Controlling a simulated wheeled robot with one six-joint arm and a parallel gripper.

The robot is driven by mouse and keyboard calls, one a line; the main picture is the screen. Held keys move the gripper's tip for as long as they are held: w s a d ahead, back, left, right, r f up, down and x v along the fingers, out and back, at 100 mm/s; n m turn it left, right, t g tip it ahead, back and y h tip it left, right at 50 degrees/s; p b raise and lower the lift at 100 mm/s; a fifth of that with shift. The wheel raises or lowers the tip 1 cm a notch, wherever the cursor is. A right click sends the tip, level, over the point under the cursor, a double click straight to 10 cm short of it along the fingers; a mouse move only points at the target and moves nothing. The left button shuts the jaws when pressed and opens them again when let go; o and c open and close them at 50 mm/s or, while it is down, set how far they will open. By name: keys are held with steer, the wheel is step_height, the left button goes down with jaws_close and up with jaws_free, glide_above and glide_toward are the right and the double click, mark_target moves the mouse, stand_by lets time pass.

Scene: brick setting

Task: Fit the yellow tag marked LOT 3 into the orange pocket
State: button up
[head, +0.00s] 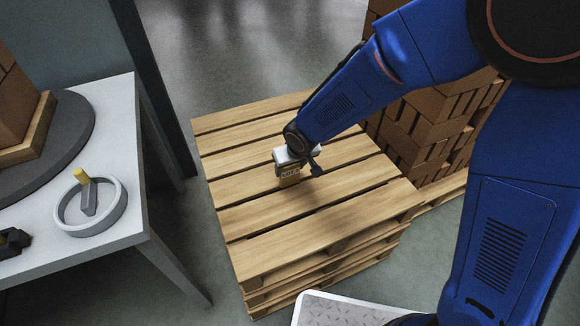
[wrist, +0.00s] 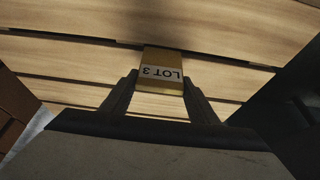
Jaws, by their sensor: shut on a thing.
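The yellow tag (wrist: 163,57) is between the two fingers of my gripper (wrist: 160,82) in the wrist view. Its white label reads LOT 3 and appears upside down there. In the head view the tag (head: 290,181) shows below my gripper (head: 296,164), over the middle of the stacked wooden pallets (head: 250,185). My gripper is shut on the tag. I cannot tell whether the tag's lower end touches the pallet slats. I do not see the orange pocket in either view.
Stacked bricks (head: 420,130) stand behind my arm. The pallet top around the tag is clear.

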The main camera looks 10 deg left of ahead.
steer(key=o, duration=1)
steer(key=shift+f, duration=0.1)
steer(key=shift+o, duration=0.2)
steer(key=v, duration=1.2)
